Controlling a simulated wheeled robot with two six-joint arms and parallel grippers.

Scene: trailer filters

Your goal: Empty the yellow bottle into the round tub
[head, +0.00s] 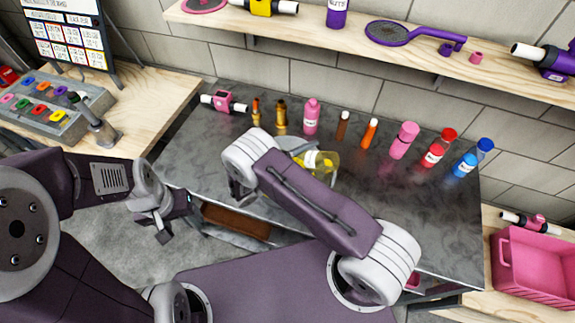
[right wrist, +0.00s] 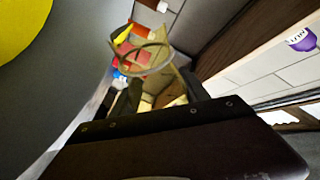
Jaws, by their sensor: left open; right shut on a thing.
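The yellow bottle (head: 322,160) is see-through with yellow in it and a pale label. In the head view it is strongly tilted beside my right forearm, over the dark table. My left gripper (head: 172,213) is open and empty, left of the table.
Several small bottles, including a pink one (head: 311,116), a red one (head: 439,147) and a blue one (head: 473,158), line the table's back. A pink device (head: 224,102) stands back left. A shelf (head: 400,50) runs above. A pink crate (head: 532,266) is at right.

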